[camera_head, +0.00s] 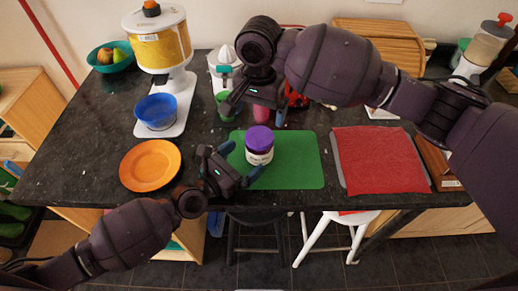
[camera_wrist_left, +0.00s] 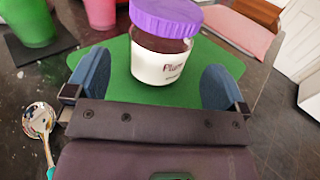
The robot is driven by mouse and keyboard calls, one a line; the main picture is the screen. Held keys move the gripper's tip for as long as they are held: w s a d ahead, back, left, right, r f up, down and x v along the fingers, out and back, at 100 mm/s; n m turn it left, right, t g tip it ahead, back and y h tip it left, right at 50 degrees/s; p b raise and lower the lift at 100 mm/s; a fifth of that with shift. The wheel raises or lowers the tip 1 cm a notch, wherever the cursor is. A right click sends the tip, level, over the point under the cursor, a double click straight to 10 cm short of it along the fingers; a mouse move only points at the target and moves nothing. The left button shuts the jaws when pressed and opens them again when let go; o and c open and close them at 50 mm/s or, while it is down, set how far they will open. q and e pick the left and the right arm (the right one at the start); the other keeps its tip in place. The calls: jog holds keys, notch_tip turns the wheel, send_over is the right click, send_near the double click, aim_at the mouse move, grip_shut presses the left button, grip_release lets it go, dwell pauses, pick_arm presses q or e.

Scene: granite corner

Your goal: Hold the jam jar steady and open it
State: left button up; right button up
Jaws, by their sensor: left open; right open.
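The jam jar (camera_head: 260,156) stands upright on the green mat (camera_head: 303,165), with its purple lid (camera_head: 259,138) on. In the left wrist view the jar (camera_wrist_left: 160,66) shows a white label with partly readable text, under the lid (camera_wrist_left: 166,18). My left gripper (camera_head: 242,161) is open at the jar's lower left side. In the left wrist view its blue fingers (camera_wrist_left: 156,80) are spread to either side of the jar, with gaps visible on both sides. My right gripper (camera_head: 254,114) is open and empty, fingers pointing down, appearing beyond the jar and apart from the lid.
An orange plate (camera_head: 150,165) lies left of the mat, and a red cloth (camera_head: 378,160) right of it. Green (camera_head: 224,105) and pink (camera_head: 261,113) cups stand behind. A spoon (camera_wrist_left: 39,121) lies left of my left gripper in its wrist view. The counter's front edge is close.

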aim_at(259, 136)
pick_arm(q)
jog(key=shift+x, duration=3)
jog(key=c, duration=1.6)
jog(key=shift+c, duration=0.3)
pick_arm(e)
jog(key=shift+m, duration=2.1)
jog(key=shift+d+f, duration=0.1)
jog(key=shift+f, duration=3.95)
